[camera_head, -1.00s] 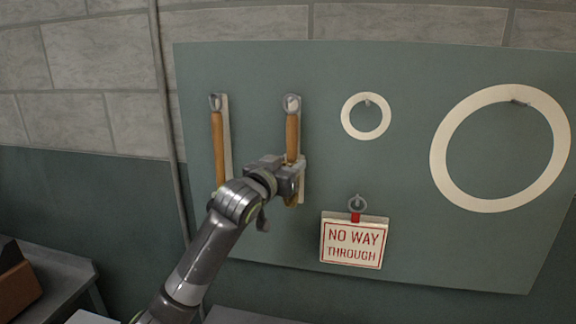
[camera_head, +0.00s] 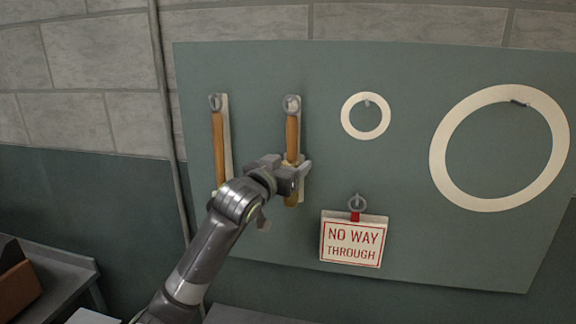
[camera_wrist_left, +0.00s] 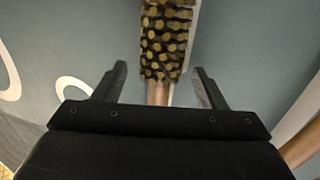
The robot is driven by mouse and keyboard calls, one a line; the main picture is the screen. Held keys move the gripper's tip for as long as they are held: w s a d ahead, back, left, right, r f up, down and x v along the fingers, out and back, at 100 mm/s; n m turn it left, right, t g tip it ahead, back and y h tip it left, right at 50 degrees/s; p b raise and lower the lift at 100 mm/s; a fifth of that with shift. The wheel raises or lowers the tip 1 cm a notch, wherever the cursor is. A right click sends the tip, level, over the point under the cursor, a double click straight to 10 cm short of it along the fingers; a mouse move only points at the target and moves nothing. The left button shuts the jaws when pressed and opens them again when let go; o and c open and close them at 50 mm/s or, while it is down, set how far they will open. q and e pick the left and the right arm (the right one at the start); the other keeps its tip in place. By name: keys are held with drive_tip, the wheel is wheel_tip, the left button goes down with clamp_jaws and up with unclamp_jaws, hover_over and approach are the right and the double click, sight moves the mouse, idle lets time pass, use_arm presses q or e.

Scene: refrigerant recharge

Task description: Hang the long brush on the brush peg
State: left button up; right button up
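A brush with an orange handle (camera_head: 292,138) hangs upright against the green board, its top at a grey peg (camera_head: 291,103). In the left wrist view its dark bristle head with yellowish tufts (camera_wrist_left: 166,40) shows at the top, and its handle (camera_wrist_left: 158,94) runs down between my fingers. My left gripper (camera_head: 292,168) is at the lower part of this brush. In the left wrist view the gripper (camera_wrist_left: 160,82) is open, with a gap on each side of the handle. In the head view it hides part of the brush. My right gripper is not in view.
Another orange-handled brush (camera_head: 218,145) hangs at the left, its lower end hidden by my arm. A small ring (camera_head: 347,115), a large ring (camera_head: 440,150) and a "NO WAY THROUGH" sign (camera_head: 354,241) hang on the board (camera_head: 410,60) to the right.

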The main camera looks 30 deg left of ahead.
use_arm(q)
drive_tip(key=s+b, duration=1.5)
drive_tip(key=s, duration=0.2)
drive_tip(key=shift+s, duration=0.25)
idle(0.4)
drive_tip(key=shift+a, duration=0.1)
